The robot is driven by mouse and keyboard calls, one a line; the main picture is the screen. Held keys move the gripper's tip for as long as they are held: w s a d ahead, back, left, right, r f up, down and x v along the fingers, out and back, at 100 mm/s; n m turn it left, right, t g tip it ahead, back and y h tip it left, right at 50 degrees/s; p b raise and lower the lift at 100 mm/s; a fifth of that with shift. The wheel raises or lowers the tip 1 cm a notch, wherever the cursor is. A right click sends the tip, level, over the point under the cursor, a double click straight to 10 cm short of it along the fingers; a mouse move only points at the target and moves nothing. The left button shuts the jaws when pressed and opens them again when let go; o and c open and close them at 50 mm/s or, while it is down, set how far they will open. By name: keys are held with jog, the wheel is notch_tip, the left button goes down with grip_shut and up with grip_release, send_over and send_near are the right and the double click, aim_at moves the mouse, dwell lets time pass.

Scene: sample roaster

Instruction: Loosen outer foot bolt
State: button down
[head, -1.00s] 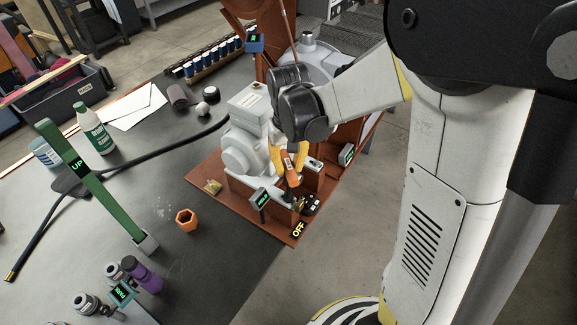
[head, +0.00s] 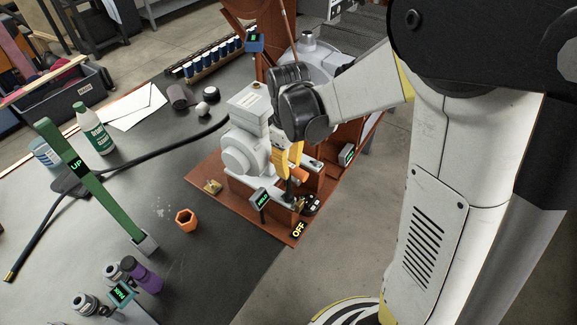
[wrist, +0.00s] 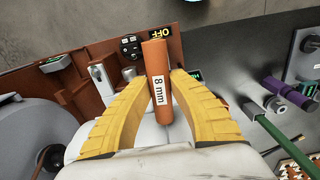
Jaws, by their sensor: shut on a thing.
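My gripper (head: 289,160) has its yellow fingers shut on the orange handle (head: 300,174) of a tool, low beside the grey motor-like housing (head: 240,150). In the wrist view the orange handle (wrist: 158,75), marked "8 mm", stands between the two yellow fingers (wrist: 158,92). A dark shaft (head: 289,188) runs down below the fingers toward the light grey foot area on the reddish-brown base (head: 235,207). The outer foot bolt cannot be made out. Whether the tool tip sits in it cannot be told.
A small display (head: 261,199) and a black part (head: 310,204) stand close to the tool; an OFF sign (head: 299,229) is at the base corner. An orange hexagonal cup (head: 187,219) and a green lever marked UP (head: 88,178) stand on the dark bench.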

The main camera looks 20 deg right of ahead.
jog(key=n, duration=0.3)
jog(key=shift+n, duration=0.4)
jog(key=n, duration=0.3)
jog(key=shift+n, duration=0.4)
jog(key=shift+n, duration=0.3)
jog(key=n, duration=0.3)
